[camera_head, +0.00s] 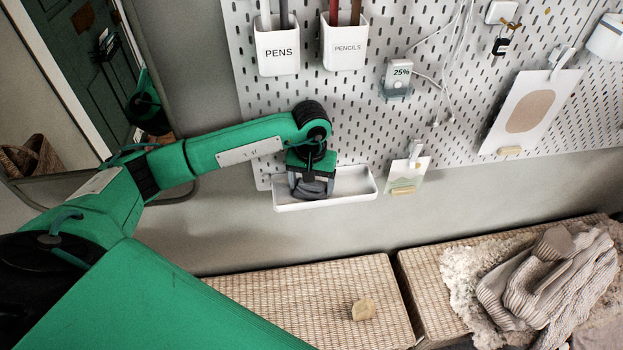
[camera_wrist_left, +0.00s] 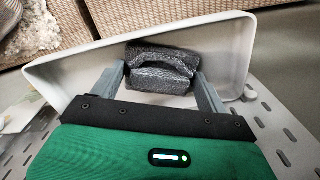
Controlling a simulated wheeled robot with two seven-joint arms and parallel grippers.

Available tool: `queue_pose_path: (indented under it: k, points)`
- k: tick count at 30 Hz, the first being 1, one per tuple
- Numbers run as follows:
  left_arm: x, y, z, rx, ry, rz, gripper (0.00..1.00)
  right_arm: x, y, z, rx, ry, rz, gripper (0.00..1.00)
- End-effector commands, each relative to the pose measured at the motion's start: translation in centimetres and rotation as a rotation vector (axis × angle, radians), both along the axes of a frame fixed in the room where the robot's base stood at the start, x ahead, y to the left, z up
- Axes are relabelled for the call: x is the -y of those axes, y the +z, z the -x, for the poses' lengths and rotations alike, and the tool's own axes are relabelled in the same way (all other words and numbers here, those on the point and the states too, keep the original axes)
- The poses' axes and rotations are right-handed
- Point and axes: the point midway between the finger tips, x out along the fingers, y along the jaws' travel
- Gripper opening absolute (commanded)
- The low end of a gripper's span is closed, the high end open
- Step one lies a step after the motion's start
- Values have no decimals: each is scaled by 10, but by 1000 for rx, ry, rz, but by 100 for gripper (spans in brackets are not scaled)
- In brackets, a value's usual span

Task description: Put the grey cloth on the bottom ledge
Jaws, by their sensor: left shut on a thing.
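The grey cloth (camera_head: 312,188) is a small dark folded bundle at the white bottom ledge (camera_head: 352,191), a shallow tray low on the pegboard. My left gripper (camera_head: 310,181) reaches down over the left half of the ledge and is shut on the cloth. In the left wrist view, the cloth (camera_wrist_left: 162,70) sits between the two fingers of the left gripper (camera_wrist_left: 166,82), with the walls of the ledge (camera_wrist_left: 85,68) around it. Whether the cloth touches the ledge floor is hard to tell. My right gripper is not in view.
Pens (camera_head: 277,50) and pencils (camera_head: 345,45) holders hang above my forearm on the pegboard (camera_head: 440,120). A small clipped card (camera_head: 407,175) hangs right of the ledge. Below stand woven benches (camera_head: 300,295), one with a knitted garment (camera_head: 550,280). The ledge's right half looks empty.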

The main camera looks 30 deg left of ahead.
Motion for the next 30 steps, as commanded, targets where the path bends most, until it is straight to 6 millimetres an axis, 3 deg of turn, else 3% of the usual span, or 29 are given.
queue_pose_path:
  k: [7,8,10,11,22,30]
  points:
    - [0,-3,0,1,0,0,55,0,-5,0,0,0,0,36]
    - [0,-2,0,1,0,0,82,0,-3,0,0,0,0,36]
    - [0,-1,0,1,0,0,96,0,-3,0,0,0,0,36]
    - [0,-1,0,1,0,0,98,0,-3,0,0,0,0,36]
    - [0,2,-1,2,0,-1,98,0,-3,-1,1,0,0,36]
    - [0,41,-1,4,-1,0,98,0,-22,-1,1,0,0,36]
